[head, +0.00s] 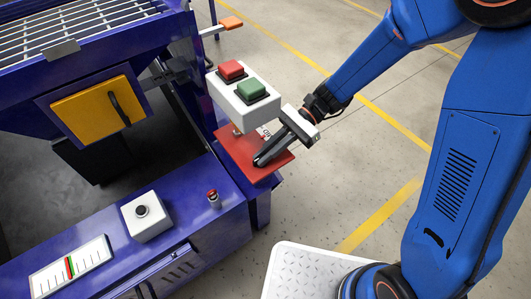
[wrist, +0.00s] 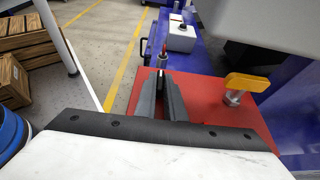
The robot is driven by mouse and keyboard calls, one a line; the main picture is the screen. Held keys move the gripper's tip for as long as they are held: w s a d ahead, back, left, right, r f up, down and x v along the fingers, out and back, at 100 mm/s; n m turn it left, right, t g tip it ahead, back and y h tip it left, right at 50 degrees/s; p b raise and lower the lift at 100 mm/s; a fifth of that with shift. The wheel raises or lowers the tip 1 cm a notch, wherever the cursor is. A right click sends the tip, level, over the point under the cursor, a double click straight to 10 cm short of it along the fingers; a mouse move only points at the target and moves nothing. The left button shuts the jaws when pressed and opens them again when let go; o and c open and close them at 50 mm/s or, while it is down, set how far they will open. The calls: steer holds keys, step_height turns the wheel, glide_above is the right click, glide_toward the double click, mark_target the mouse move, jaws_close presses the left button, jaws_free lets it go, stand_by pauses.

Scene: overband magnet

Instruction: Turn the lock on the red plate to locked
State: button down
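The red plate (head: 232,146) is fixed at the corner of the purple machine, under the white box with the red and green buttons. It also fills the middle of the wrist view (wrist: 215,97). The lock has a yellow handle (wrist: 247,85) on a short silver post, standing on the right part of the plate in the wrist view. In the head view the lock is hard to make out. My gripper (head: 259,162) is over the plate, its dark fingers (wrist: 160,76) close together with nothing seen held. The fingers are left of the lock in the wrist view, apart from it.
The button box (head: 238,92) overhangs the plate closely. A red-topped post (head: 213,198) and a white box with a black button (head: 146,216) stand on the purple bench. Wooden crates (wrist: 25,45) are at left in the wrist view. Open floor lies right of the plate.

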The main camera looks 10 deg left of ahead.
steer(key=shift+n+g, duration=0.3)
steer(key=shift+n, duration=0.1)
steer(key=n+g+h, duration=0.1)
steer(key=n+h, duration=0.1)
steer(key=a+n+g+h, duration=0.1)
steer(key=n+h, duration=0.1)
steer(key=h, duration=0.1)
steer(key=shift+w+n+h, duration=0.2)
steer(key=shift+n+h, duration=0.1)
steer(key=shift+n, duration=0.1)
steer(key=n+h, duration=0.4)
steer(key=h, duration=0.1)
steer(key=shift+a+n, duration=0.25)
steer(key=shift+n, duration=0.05)
steer(key=shift+h, duration=0.4)
steer(key=c, duration=1.8)
jaws_free()
steer(key=shift+c, duration=0.2)
steer(key=shift+w, duration=0.1)
steer(key=v, duration=1.2)
steer(key=shift+f, duration=0.2)
